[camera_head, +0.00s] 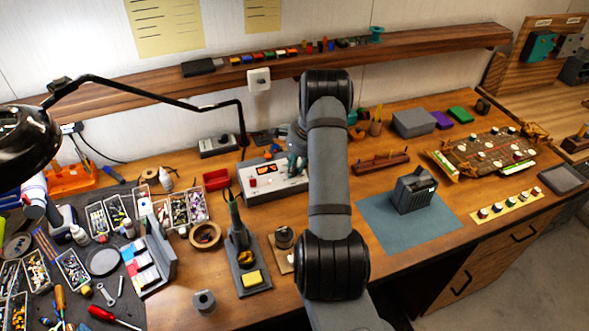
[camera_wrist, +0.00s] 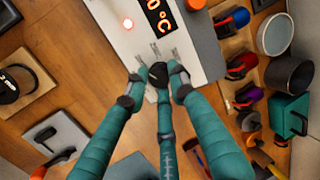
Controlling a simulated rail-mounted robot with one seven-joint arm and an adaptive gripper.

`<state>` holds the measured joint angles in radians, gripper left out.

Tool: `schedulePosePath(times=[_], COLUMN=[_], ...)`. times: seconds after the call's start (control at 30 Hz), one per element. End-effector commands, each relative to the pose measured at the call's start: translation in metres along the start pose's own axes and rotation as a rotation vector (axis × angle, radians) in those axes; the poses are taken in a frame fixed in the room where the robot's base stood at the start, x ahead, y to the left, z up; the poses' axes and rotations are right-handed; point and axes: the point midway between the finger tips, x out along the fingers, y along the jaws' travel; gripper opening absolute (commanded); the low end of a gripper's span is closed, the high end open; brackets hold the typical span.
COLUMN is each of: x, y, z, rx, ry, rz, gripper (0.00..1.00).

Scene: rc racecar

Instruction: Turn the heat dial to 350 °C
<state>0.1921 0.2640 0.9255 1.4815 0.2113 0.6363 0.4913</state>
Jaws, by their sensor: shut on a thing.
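The heat dial is a small black knob (camera_wrist: 158,70) on the white control panel of the soldering station (camera_wrist: 120,30). In the wrist view the teal fingers of my gripper (camera_wrist: 157,83) are closed around the dial, and their tips cover part of it. The black display (camera_wrist: 165,18) beside it shows a "0" and "°C"; its other digits are cut off by the picture's edge. In the head view the station (camera_head: 262,189) stands behind my arm with its display lit red, too small to read. My gripper (camera_head: 294,163) is at its right part, partly hidden by my arm.
A soldering iron in its stand (camera_head: 243,262) is in front of the station. A red tray (camera_head: 216,179) lies to its left. Coloured-handled tools (camera_wrist: 240,65) and round cups (camera_wrist: 275,35) sit close to the gripper. A blue-grey mat (camera_head: 375,232) with a dark box is to the right.

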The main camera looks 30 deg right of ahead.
Motion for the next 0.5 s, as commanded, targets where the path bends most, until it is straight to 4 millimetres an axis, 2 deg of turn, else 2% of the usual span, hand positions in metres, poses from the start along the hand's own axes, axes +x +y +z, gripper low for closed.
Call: schedulePosePath(times=[0.5], x=[0.0044], y=[0.002], z=[-0.0001], rx=[0.444], ry=[-0.038], rz=[-0.063], gripper=[0.0])
